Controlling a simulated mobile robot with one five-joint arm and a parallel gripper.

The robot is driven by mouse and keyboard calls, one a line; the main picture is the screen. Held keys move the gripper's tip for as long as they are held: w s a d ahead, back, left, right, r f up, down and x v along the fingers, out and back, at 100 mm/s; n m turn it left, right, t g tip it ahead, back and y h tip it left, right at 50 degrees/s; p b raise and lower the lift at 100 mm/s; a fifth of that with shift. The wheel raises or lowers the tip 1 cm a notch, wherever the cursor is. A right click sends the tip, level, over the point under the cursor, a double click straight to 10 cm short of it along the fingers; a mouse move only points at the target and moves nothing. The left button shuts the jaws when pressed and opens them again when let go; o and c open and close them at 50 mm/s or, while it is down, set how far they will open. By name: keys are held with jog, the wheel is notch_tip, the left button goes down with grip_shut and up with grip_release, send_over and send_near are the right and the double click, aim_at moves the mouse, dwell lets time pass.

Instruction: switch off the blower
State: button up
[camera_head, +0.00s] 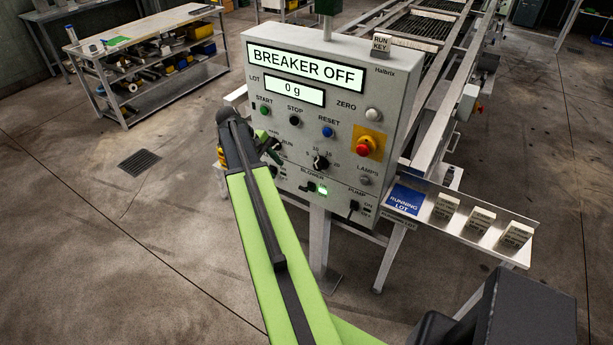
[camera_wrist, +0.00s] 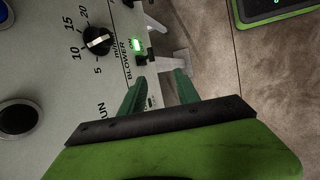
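The blower switch (camera_head: 311,187) is a small dark toggle low on the grey control panel (camera_head: 345,80), under the label BLOWER. A lit green lamp (camera_head: 323,191) is beside it. The wrist view shows the turned panel, with the switch (camera_wrist: 142,60) next to the green lamp (camera_wrist: 136,45). Its lever position is too small to tell. My gripper (camera_head: 278,150) is at the panel's left side, up and left of the switch. In the wrist view its two green fingers (camera_wrist: 160,82) are apart with nothing between them, and the switch is just beyond the left fingertip.
A dial (camera_head: 320,162) is above the blower switch, and a pump switch (camera_head: 353,206) is to its right. A red stop button (camera_head: 364,147) sticks out higher up. The display (camera_head: 305,68) reads BREAKER OFF. A tray shelf (camera_head: 480,208) juts out at right.

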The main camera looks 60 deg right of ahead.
aim_at(304, 188)
jog(key=b+x, duration=0.4)
jog(key=x, duration=0.1)
jog(key=s+d+b+x, duration=0.1)
jog(key=b+x, duration=0.4)
jog(key=x, duration=0.1)
jog(key=r+b+x, duration=0.1)
jog(key=b+x, duration=0.4)
jog(key=x, duration=0.1)
jog(key=shift+s+d+r, duration=0.2)
jog(key=shift+s+d, duration=0.05)
jog(key=shift+d, duration=0.05)
jog(key=shift+s+d+f+b, duration=0.35)
jog(key=shift+f+b, duration=0.1)
jog(key=shift+b, duration=0.2)
grip_shut()
jog(key=shift+a+r, duration=0.1)
jog(key=shift+w, duration=0.1)
